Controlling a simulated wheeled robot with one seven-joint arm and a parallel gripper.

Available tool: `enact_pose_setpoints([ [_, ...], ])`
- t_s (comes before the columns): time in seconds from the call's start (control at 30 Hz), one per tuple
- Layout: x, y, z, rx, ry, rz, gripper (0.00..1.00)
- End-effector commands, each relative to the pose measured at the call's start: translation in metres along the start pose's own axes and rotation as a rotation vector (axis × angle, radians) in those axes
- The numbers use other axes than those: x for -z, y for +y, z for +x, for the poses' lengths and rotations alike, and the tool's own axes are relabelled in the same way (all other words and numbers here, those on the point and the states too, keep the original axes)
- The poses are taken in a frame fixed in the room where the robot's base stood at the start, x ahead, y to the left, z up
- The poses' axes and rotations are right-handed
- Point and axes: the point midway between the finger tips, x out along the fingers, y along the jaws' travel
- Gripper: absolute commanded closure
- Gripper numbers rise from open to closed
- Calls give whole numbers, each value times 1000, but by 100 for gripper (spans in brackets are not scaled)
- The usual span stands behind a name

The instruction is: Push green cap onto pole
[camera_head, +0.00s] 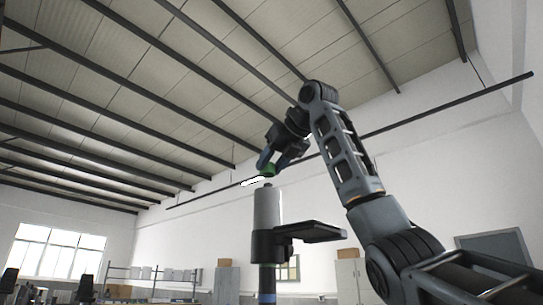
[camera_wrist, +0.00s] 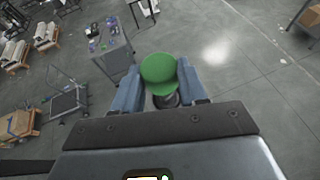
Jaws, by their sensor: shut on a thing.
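The green cap (camera_wrist: 159,72) is round and sits between the two fingers of my gripper (camera_wrist: 160,92) in the wrist view. In the head view my gripper (camera_head: 269,162) is shut on the cap (camera_head: 268,170) and holds it at the top of the pole (camera_head: 267,208). The pole is an upright grey cylinder with a narrower tip just below the cap. I cannot tell whether the cap touches the tip. In the wrist view a small dark part of the pole (camera_wrist: 167,100) shows below the cap; the rest is hidden.
A dark flat bracket (camera_head: 308,231) juts right from the pole's lower part. In the wrist view a table with small items (camera_wrist: 106,40) and wooden pallets (camera_wrist: 17,124) stand on the grey floor at left. Shelves and boxes (camera_head: 150,274) line the far wall. The air around the pole's top is clear.

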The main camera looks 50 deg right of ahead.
Motion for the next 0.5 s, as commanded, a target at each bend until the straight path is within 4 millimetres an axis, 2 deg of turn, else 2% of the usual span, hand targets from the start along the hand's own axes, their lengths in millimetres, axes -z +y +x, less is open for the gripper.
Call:
enact_pose_setpoints([
  [0.17,16,0,7,-2,0,0,87],
  [0.5,16,0,6,0,0,0,87],
])
